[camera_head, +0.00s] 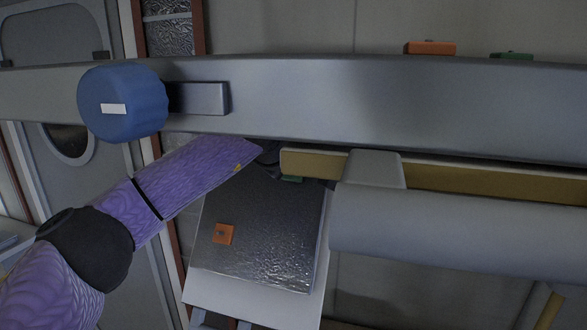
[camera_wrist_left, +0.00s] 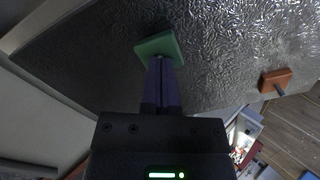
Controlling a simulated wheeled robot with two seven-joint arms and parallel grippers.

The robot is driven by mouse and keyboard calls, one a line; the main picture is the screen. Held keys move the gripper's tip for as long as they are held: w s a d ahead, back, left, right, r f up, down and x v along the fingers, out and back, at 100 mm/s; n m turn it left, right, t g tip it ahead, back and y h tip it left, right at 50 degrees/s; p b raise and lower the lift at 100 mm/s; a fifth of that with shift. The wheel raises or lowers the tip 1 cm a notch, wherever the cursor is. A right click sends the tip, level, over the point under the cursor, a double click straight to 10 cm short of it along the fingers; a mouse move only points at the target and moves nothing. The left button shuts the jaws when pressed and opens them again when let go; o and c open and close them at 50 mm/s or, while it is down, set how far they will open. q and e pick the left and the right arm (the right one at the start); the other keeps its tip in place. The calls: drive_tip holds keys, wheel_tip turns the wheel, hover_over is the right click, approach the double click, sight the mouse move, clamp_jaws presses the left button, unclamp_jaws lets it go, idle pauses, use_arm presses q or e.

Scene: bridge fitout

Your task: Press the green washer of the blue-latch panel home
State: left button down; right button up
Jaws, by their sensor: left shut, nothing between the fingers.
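The dark, crinkled metal panel (camera_head: 265,265) hangs tilted below the beam and fills much of the left wrist view (camera_wrist_left: 230,40). The green washer (camera_wrist_left: 159,46) sits on the panel; in the head view only a sliver of it (camera_head: 292,179) shows near the panel's top edge. My left gripper (camera_wrist_left: 160,64) is shut and empty, its fingertips at the washer's lower edge. They appear to touch it, but any gap behind the washer is hidden. In the head view, the gripper is mostly hidden past my purple arm. An orange washer (camera_head: 222,234) sits lower on the panel. My right gripper is not in view.
A wide grey beam (camera_head: 340,95) crosses above the panel, with a blue round knob (camera_head: 125,103) at left. A yellow bar (camera_head: 315,163) and thick grey pipe (camera_head: 460,230) crowd the right. Orange (camera_head: 430,48) and green (camera_head: 511,56) pieces show above the beam.

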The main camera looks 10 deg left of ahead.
use_arm(q)
drive_tip(key=shift+w+f+p, duration=0.3)
drive_tip(key=shift+w+p, duration=0.1)
drive_tip(key=shift+p, duration=0.05)
drive_tip(key=shift+w+f+p, duration=0.35)
drive_tip(key=shift+w, duration=0.1)
drive_tip(key=shift+s+r+b, duration=0.3)
drive_tip(key=shift+s+b, duration=0.1)
drive_tip(key=shift+b, duration=0.1)
drive_tip(key=b+v, duration=0.2)
drive_tip(key=v, duration=0.4)
drive_tip(key=shift+s, duration=0.2)
drive_tip(key=shift+r, duration=0.1)
